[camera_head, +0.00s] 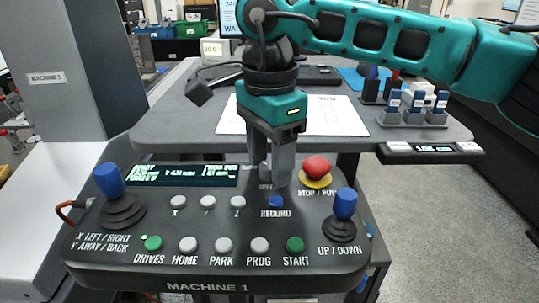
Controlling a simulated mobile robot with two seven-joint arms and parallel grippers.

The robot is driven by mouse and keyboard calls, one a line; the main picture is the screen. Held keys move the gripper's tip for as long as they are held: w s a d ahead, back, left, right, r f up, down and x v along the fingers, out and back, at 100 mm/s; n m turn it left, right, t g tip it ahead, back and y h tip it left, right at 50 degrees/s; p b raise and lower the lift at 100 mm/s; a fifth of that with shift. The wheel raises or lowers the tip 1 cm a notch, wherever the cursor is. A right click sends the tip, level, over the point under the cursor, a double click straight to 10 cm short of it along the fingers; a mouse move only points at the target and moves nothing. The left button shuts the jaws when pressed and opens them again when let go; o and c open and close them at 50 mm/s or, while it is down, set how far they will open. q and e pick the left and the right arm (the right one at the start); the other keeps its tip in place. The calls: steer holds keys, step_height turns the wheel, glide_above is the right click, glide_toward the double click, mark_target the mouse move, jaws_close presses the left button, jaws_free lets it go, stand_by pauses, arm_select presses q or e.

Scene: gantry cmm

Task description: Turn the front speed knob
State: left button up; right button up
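The black control panel (220,220) stands in front of me, with the label MACHINE 1 on its front edge. My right gripper (271,178) points down onto the panel's back part, between the lit display (184,175) and the red stop button (317,167). Its fingertips are at a small, partly covered label just behind the RECORD button. The speed knob is not clearly visible; the fingers cover the spot above that label. I cannot tell whether the fingers are closed on it. My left gripper is not in view.
A left joystick (112,185) and a right joystick (344,206) rise from the panel. Several push buttons lie in front of the gripper, including a blue RECORD button (276,202). Behind is a grey table (190,125) with paper sheets and blue-topped pieces in holders (413,118).

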mark_target(269, 165)
steer(key=shift+r, duration=0.15)
step_height(269, 165, up, 13)
steer(key=shift+f+p, duration=0.2)
steer(key=shift+p, duration=0.2)
steer(key=shift+s, duration=0.1)
